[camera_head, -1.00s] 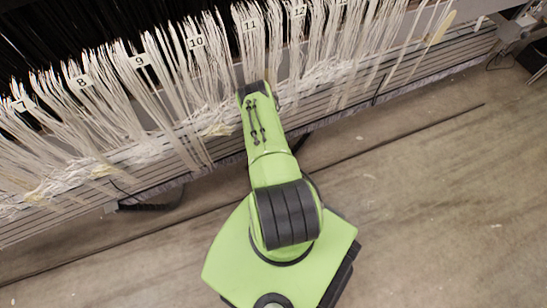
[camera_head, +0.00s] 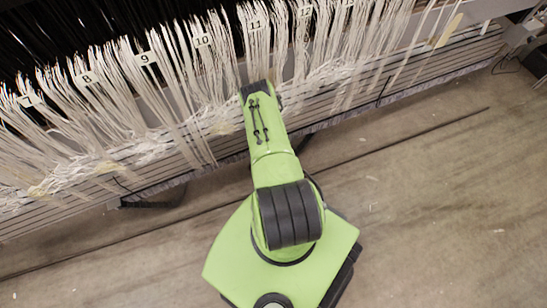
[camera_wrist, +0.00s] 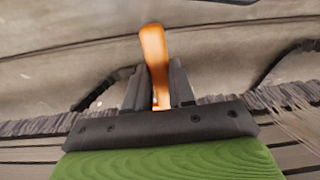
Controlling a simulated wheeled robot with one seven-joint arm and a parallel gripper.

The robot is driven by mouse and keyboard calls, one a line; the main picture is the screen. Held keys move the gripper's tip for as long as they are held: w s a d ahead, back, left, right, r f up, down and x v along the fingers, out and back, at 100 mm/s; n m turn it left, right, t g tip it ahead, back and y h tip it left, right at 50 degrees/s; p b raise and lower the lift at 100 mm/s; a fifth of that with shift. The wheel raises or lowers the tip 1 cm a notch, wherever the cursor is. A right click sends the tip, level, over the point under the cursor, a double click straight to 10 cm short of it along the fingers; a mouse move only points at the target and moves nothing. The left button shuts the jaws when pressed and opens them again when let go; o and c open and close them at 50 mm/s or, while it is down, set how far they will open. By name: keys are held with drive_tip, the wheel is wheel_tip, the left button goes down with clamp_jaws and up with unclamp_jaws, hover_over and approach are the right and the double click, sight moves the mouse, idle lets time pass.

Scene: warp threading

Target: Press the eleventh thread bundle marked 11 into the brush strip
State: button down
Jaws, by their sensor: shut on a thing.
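The thread bundle marked 11 (camera_head: 256,48) hangs pale at the top middle of the head view, with its number tag (camera_head: 255,25) near the top. Its lower end is hidden behind the dark end of my arm. My gripper (camera_wrist: 158,76) shows in the wrist view, its dark fingers shut on a slim orange piece (camera_wrist: 153,48) that sticks out past the tips. Whether this piece belongs to bundle 11 cannot be told. A dark bristly strip (camera_wrist: 291,97) runs across the wrist view behind my gripper, probably the brush strip. The fingertips are hidden in the head view.
Bundle 10 (camera_head: 208,65) hangs to the left and bundle 12 (camera_head: 303,40) to the right, both close to my arm. A slatted grey panel (camera_head: 335,112) runs below the threads. The floor (camera_head: 420,220) in front is clear. A dark cable loops near the panel's lower edge.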

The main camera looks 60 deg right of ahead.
drive_tip(key=shift+w+d, duration=0.55)
drive_tip(key=shift+w, duration=0.35)
idle(0.6)
drive_tip(key=s+a+p, duration=0.4)
drive_tip(key=s+a, duration=0.1)
drive_tip(key=s, duration=0.4)
drive_tip(key=shift+a, duration=0.15)
